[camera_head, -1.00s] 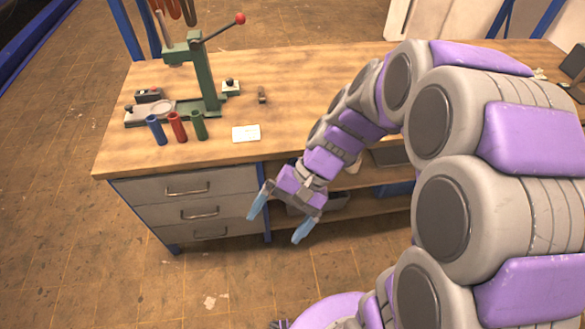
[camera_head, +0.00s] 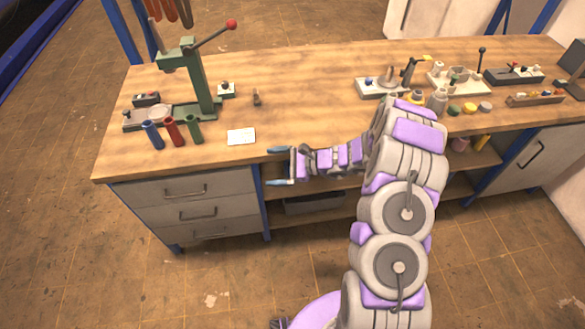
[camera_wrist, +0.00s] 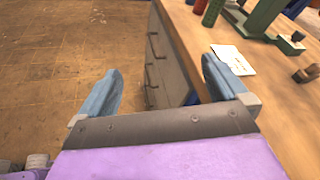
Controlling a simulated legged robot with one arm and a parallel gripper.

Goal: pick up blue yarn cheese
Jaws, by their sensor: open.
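I cannot make out a blue yarn cheese for certain. A row of small round pieces, among them a green one (camera_head: 453,110), a yellow one (camera_head: 470,107) and a grey one (camera_head: 486,106), lies at the right of the workbench; my arm hides part of the bench beside them. A blue upright cylinder (camera_head: 153,134) stands at the left front of the bench. My gripper (camera_head: 270,166) is open and empty at the bench's front edge, pointing left, well right of that cylinder. In the wrist view its two blue fingers (camera_wrist: 160,66) are apart with nothing between them.
The wooden workbench (camera_head: 300,95) has a clear middle. A green lever press (camera_head: 200,80), a red cylinder (camera_head: 174,131) and a green cylinder (camera_head: 194,129) stand at left. A white card (camera_head: 241,137) lies near the gripper. Fixtures and trays (camera_head: 458,80) crowd the right side.

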